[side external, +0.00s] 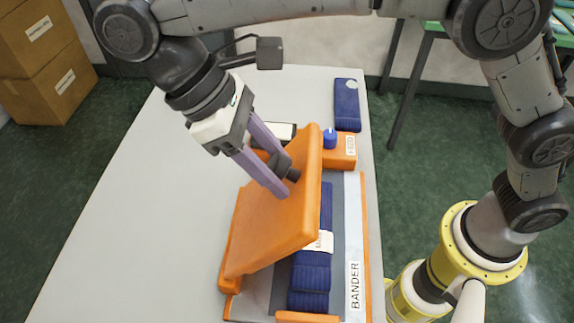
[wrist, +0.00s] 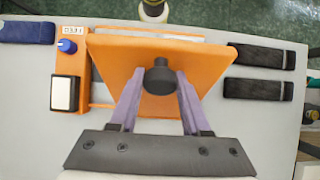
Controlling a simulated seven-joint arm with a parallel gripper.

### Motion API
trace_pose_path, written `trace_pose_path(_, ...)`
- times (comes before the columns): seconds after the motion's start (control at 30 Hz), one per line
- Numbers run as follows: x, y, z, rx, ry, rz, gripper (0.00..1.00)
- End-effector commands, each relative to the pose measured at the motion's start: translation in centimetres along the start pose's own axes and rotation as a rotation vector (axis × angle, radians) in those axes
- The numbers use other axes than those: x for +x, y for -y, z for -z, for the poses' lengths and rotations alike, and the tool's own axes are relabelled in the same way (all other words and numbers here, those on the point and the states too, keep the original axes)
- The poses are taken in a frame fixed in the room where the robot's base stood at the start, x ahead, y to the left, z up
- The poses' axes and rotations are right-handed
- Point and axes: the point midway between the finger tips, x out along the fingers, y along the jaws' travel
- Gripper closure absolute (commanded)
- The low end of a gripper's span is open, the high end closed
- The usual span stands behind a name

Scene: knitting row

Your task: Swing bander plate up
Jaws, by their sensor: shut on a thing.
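The orange bander plate (side external: 265,225) is tilted partly up on the bander (side external: 354,250), leaning steeply in the side view. In the wrist view the plate (wrist: 200,65) fills the middle. My gripper (side external: 283,182) has its purple fingers shut on the plate's dark round knob (side external: 293,175). The knob (wrist: 159,76) sits between the two fingertips in the wrist view. A folded blue knit piece with a light band (side external: 312,278) lies on the bander bed, partly hidden behind the plate.
An orange control box with a blue dial (side external: 330,139) is at the bander's far end. Another blue folded piece (side external: 347,105) lies beyond it. Dark folded pieces (wrist: 260,89) lie beside the bander in the wrist view. The left of the table (side external: 130,200) is clear.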

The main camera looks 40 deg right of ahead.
Motion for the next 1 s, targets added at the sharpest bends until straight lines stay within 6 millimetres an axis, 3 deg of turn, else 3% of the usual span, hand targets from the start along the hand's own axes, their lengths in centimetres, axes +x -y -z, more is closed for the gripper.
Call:
trace_pose_path(0.47, -0.6, 0.1, 0.3, -0.001, -0.036, 0.001, 0.93)
trace_pose_path(1.0, -2.7, 0.0, 2.6, -0.001, -0.193, 0.001, 0.93)
